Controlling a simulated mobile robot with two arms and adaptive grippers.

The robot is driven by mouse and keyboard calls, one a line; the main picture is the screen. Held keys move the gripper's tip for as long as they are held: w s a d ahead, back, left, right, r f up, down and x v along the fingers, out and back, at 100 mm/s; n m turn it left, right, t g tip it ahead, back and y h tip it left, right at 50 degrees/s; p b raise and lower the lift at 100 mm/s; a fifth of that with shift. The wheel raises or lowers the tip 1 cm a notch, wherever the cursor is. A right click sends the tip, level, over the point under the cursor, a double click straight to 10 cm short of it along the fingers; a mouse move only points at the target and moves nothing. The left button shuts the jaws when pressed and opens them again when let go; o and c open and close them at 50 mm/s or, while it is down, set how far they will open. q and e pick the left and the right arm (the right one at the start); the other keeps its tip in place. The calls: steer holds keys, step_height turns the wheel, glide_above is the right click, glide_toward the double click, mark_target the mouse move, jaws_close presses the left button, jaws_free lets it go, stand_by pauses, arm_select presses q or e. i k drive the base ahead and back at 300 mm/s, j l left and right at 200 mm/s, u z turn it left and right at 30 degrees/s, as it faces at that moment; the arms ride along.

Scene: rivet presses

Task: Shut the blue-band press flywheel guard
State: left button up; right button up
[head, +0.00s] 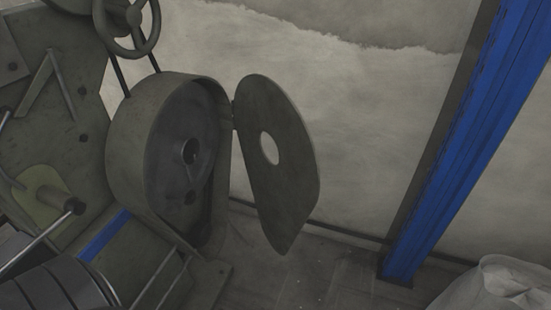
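The blue-band press (120,190) fills the left of the head view, with a blue band (104,236) on its lower body. Its flywheel guard (285,190) is a dark flat plate with a round hole. The guard stands swung open to the right, hinged at the right rim of the round flywheel housing (130,135). The dark flywheel (175,155) inside is exposed. Neither of my grippers shows in the view.
A blue steel column (455,160) stands at the right by the wall. A pale sack (500,285) lies at the lower right. A handwheel (130,45) is above the housing. The floor between guard and column looks clear.

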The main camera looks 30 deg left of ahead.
mark_target(286, 194)
steer(key=i+l+u, duration=0.1)
steer(key=i+u, duration=0.4)
steer(key=i+l+u, duration=0.2)
steer(key=u, duration=0.25)
steer(key=i+l+u, duration=0.35)
steer(key=u, duration=0.15)
steer(key=i+l+u, duration=0.2)
steer(key=l+u, duration=0.3)
steer(key=i+l+u, duration=0.15)
steer(key=l+u, duration=0.8)
steer(key=i+l, duration=0.15)
steer(key=i, duration=0.15)
